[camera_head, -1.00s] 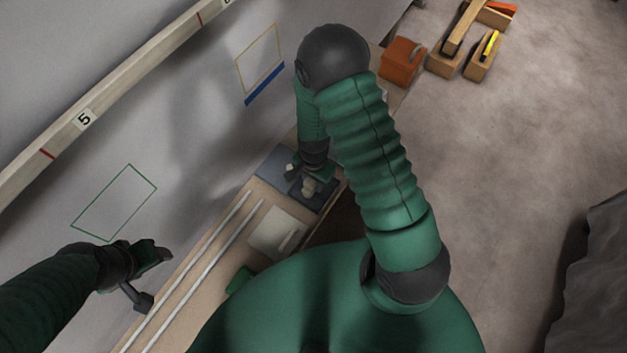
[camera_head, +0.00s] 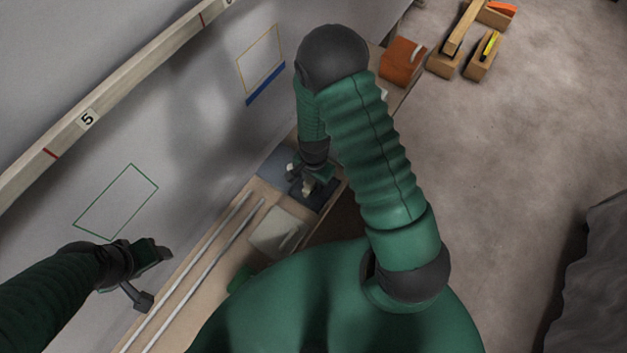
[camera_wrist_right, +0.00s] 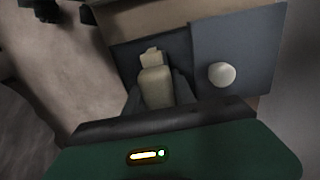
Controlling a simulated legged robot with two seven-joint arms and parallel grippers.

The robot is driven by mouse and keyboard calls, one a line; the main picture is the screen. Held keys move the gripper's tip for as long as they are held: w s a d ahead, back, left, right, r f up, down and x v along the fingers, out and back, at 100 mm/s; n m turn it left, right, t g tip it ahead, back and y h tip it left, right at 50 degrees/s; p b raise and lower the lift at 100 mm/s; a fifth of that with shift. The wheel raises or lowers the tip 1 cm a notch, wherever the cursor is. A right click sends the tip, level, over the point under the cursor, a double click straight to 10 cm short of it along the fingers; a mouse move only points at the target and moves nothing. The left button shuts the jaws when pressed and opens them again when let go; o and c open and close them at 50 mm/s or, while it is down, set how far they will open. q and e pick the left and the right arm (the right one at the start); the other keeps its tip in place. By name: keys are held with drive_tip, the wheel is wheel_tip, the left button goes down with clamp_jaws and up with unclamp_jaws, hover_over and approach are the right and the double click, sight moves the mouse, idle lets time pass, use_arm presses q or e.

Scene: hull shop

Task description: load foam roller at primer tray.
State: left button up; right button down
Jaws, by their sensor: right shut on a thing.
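My right gripper (camera_head: 306,190) is low over the bench at the end of my bent arm. In the right wrist view it is shut on a pale beige foam roller (camera_wrist_right: 156,88), which lies between its dark fingers. Behind the roller is a dark blue-grey tray (camera_wrist_right: 182,48), which I take as the primer tray; it also shows in the head view (camera_head: 326,198). The roller is over the tray; whether they touch I cannot tell. My left gripper (camera_head: 152,277) is open and empty beside the wall, its fingers apart.
A lighter blue-grey panel (camera_wrist_right: 245,45) beside the tray bears a round white thing (camera_wrist_right: 222,74). On the bench are a pale square tray (camera_head: 270,235) and two long white rods (camera_head: 205,270). An orange box (camera_head: 402,62) stands at the far end. The wall bounds the left.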

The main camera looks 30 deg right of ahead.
drive_tip(key=shift+r+p, duration=3.15)
drive_tip(key=shift+r, duration=0.4)
drive_tip(key=shift+f, duration=0.1)
